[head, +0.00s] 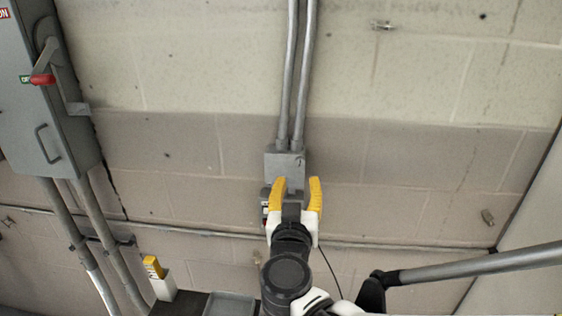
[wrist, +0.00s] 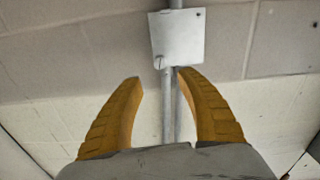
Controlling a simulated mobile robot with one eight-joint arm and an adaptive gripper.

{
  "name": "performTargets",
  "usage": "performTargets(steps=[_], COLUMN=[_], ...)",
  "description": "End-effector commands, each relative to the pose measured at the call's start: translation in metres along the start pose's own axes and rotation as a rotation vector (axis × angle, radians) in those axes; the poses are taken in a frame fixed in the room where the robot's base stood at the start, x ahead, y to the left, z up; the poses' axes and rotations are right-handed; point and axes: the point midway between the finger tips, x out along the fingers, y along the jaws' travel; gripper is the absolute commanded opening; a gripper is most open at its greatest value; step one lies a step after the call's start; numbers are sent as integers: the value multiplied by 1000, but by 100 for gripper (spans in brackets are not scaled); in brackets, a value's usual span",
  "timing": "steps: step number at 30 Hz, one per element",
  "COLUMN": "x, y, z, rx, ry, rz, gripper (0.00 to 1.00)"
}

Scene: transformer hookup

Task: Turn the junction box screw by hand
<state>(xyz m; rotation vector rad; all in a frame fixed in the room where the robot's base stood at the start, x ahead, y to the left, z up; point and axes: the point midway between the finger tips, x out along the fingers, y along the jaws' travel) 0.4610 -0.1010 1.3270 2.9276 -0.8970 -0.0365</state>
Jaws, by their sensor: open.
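The grey junction box (head: 284,162) is fixed to the block wall at the lower end of two conduits. My gripper (head: 297,182) is open, with its yellow fingers in front of the lower part of the box in the head view. In the wrist view the box's pale cover plate (wrist: 182,38) is beyond my open fingertips (wrist: 158,75). A slotted screw (wrist: 159,63) sits at the plate's lower left corner, above the gap between the fingers. Nothing is between the fingers except the view of the conduit behind. The fingers appear apart from the screw.
A grey switch cabinet (head: 45,110) with a red-handled lever (head: 42,79) hangs at the left. A thin horizontal conduit (head: 400,246) runs along the wall below. A white holder with a yellow item (head: 153,267) and a grey tray (head: 231,305) are at the bottom.

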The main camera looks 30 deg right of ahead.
Motion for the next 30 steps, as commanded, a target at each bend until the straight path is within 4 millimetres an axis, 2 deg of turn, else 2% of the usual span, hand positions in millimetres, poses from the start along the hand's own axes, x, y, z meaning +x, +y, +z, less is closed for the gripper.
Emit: performTargets(steps=[6, 12, 18, 26, 30], x=[45, 78, 92, 93, 93], y=[2, 1, 0, 0, 0], z=[2, 1, 1, 0, 0], rx=[-2, -3, -3, -4, -4], ry=[-1, -1, 0, 0, 0], rz=[5, 2, 0, -1, -1], gripper=[44, 44, 44, 44, 3])
